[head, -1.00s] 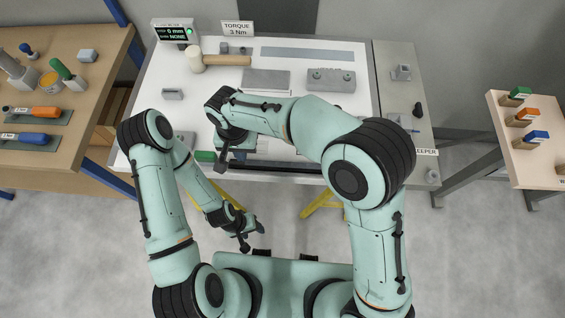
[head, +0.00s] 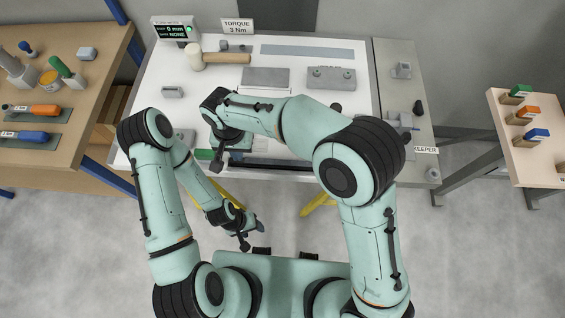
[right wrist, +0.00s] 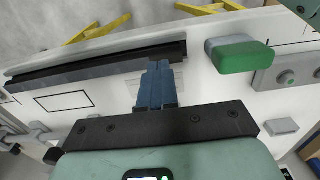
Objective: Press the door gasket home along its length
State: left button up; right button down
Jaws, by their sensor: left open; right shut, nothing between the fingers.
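The door gasket is a dark strip (head: 280,165) along the near edge of the white panel (head: 300,110); it also runs across the right wrist view (right wrist: 90,67). My right arm hides part of it in the head view. My right gripper (head: 217,168) is shut and empty at the strip's left end. In the right wrist view its blue fingertips (right wrist: 162,66) overlap the strip near one end; I cannot tell whether they press on it. My left gripper (head: 251,238) is open and empty, in front of the table, clear of the panel.
A green-and-grey block (right wrist: 243,55) lies close beside my right fingertips. A mallet (head: 220,58), a grey plate (head: 266,77) and a grey block (head: 331,77) lie farther back. A display box (head: 175,31) stands at the back left. A side plate with a keeper label (head: 425,151) is at right.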

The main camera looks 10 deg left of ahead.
pick_arm(q)
jog(key=shift+s+f+b, duration=0.45)
jog(key=shift+s+f, duration=0.05)
jog(key=shift+f, duration=0.15)
pick_arm(e)
jog(key=shift+f, duration=1)
jog(key=shift+f, duration=0.1)
jog(key=shift+w+r+p, duration=0.1)
jog(key=shift+r+p, duration=0.6)
jog(key=shift+r, duration=0.85)
pick_arm(q)
jog(key=shift+w+r, duration=0.8)
jog(key=shift+r, duration=0.1)
jog(key=shift+s, duration=0.1)
pick_arm(e)
jog(key=shift+r, duration=0.3)
jog(key=shift+r+p, duration=0.9)
jog(key=shift+r, duration=0.85)
pick_arm(q)
jog(key=shift+w+r, duration=1.15)
jog(key=shift+w, duration=0.1)
